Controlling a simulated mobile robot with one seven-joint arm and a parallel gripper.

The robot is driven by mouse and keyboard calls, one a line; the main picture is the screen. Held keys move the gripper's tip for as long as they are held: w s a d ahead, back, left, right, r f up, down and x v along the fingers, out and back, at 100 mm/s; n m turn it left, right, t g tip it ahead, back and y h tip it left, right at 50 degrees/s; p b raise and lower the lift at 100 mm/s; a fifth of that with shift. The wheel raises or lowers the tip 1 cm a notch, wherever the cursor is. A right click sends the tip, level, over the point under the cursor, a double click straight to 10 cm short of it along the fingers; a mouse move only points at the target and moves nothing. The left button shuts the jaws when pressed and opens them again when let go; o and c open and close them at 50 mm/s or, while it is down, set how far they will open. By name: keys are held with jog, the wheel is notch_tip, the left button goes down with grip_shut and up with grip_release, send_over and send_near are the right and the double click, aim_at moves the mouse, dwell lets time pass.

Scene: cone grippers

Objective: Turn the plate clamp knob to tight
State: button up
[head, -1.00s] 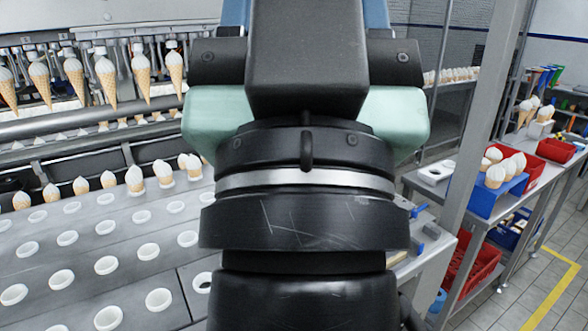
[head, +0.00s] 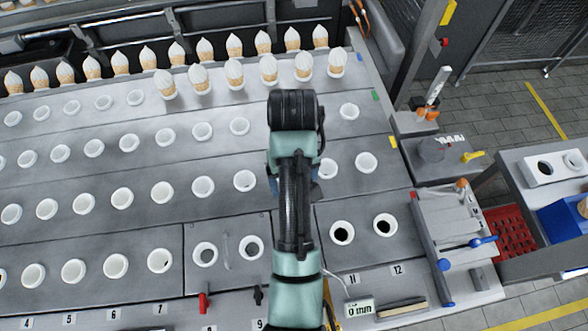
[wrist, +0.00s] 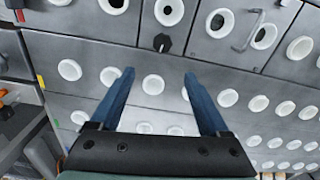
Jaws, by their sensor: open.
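A black knob (wrist: 162,43) with a pointed grip stands on the grey plate deck in the wrist view, by the seam beside a plate with a metal handle (wrist: 250,30). I take it for the plate clamp knob; its tight mark cannot be read. In the head view my arm hides that spot. My gripper (wrist: 157,72) is open and empty, its two blue fingers apart. In the wrist view the knob appears beyond the fingertips, between their lines, and untouched. In the head view the fingers are mostly hidden under my arm.
The deck holds rows of white ring holders (head: 162,191), with ice cream cones (head: 234,73) along the back. A red lever (head: 203,302) and a small black knob (head: 258,295) sit at the front edge. A clamp fixture with blue handles (head: 484,241) stands at right.

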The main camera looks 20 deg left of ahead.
jog(key=f+b, duration=0.1)
jog(key=f, duration=0.2)
jog(key=f+b, duration=0.1)
jog(key=f, duration=0.3)
jog(key=s+f+b, duration=0.1)
jog(key=f, duration=0.3)
jog(key=shift+f, duration=0.15)
jog(key=shift+w+f, duration=0.15)
jog(key=shift+f, duration=0.75)
grip_shut()
jog(key=shift+r, duration=0.1)
